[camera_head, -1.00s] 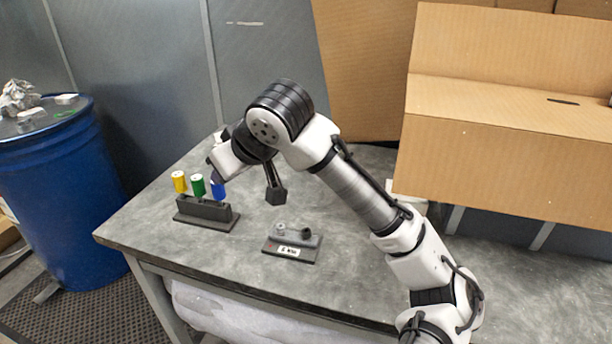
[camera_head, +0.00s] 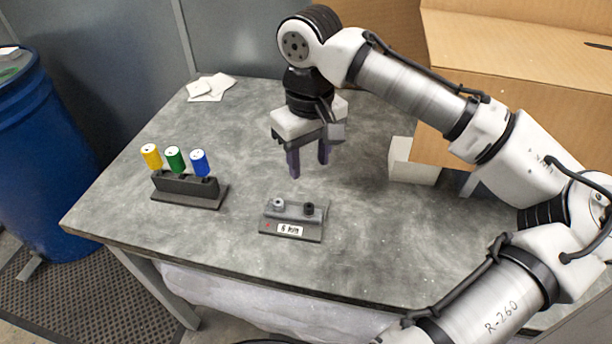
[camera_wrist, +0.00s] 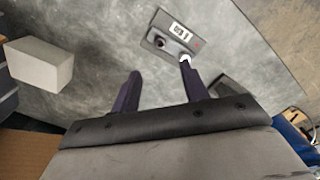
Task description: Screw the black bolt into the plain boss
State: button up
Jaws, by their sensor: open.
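A dark grey base block (camera_head: 290,224) with a white label and a red mark stands on the table. It has two round posts on top. The left one is a light grey boss (camera_head: 277,204); the right one is black (camera_head: 309,208) and looks like the black bolt or a dark socket, too small to tell. In the wrist view the black one (camera_wrist: 160,42) and the light one (camera_wrist: 185,58) lie just beyond my fingers. My gripper (camera_head: 309,168) is open, empty, pointing down above and behind the block. It also shows in the wrist view (camera_wrist: 160,72).
A dark rack (camera_head: 186,190) holds yellow, green and blue cylinders to the left. A white box (camera_head: 411,164) stands to the right, near a large cardboard box (camera_head: 530,75). Light scraps (camera_head: 211,87) lie at the back. A blue barrel (camera_head: 50,170) stands off the table.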

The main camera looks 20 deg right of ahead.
aim_at(309, 211)
notch_tip(309, 211, down, 12)
jog(key=shift+f+p, duration=0.1)
jog(key=shift+p, duration=0.55)
jog(key=shift+c, duration=0.4)
grip_shut()
jog(key=c, duration=0.5)
grip_release()
jog(key=shift+c, duration=0.2)
grip_shut()
jog(key=shift+m+p, duration=0.45)
jog(key=shift+m, duration=1.85)
jog(key=shift+p, duration=0.3)
